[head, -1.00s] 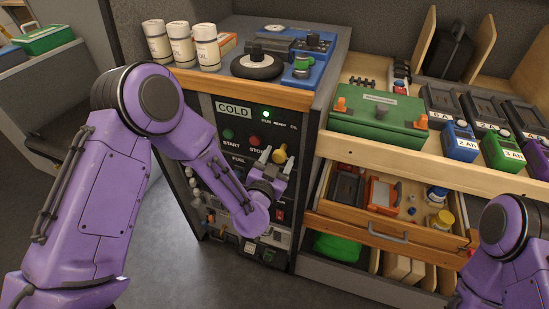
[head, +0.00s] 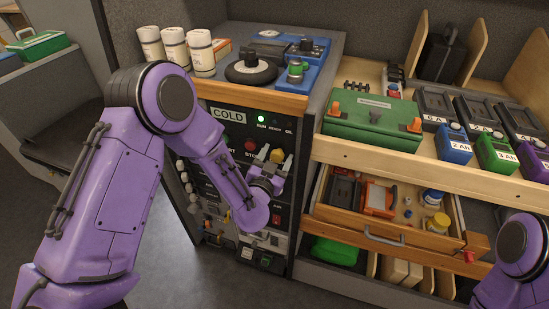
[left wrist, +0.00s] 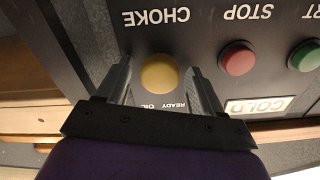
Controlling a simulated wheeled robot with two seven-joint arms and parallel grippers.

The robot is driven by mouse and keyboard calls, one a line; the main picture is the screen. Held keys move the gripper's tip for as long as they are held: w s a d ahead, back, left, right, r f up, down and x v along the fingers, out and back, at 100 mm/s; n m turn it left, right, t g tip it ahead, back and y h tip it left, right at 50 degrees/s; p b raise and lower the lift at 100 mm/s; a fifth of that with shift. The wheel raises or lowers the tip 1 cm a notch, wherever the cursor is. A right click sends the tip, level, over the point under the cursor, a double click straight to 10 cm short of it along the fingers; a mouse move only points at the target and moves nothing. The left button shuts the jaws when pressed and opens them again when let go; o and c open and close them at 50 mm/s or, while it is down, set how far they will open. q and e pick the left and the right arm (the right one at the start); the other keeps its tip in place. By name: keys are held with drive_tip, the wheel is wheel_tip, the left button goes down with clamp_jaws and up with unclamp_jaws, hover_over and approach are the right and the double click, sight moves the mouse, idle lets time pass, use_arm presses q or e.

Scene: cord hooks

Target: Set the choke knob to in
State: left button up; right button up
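The yellow choke knob (head: 277,155) is on the black panel front in the head view. In the left wrist view the round knob (left wrist: 160,73) appears face-on beside an upside-down CHOKE label (left wrist: 155,17). My left gripper (head: 274,160) is at the panel with its fingers on either side of the knob. In the left wrist view the gripper (left wrist: 160,85) is open, with a small gap between each finger and the knob. How far the knob is pulled out is hard to tell. My right gripper is out of view.
A red STOP button (left wrist: 237,58) and a green START button (left wrist: 306,55) are beside the knob. The COLD sign (head: 229,114) and a lit green lamp (head: 261,119) are above. An open drawer (head: 385,232) juts out at the right.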

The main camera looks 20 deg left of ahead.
use_arm(q)
drive_tip(key=shift+s+f, duration=0.1)
drive_tip(key=shift+s, duration=0.15)
drive_tip(key=s+b, duration=0.2)
drive_tip(key=s, duration=0.8)
drive_tip(key=shift+d, duration=0.2)
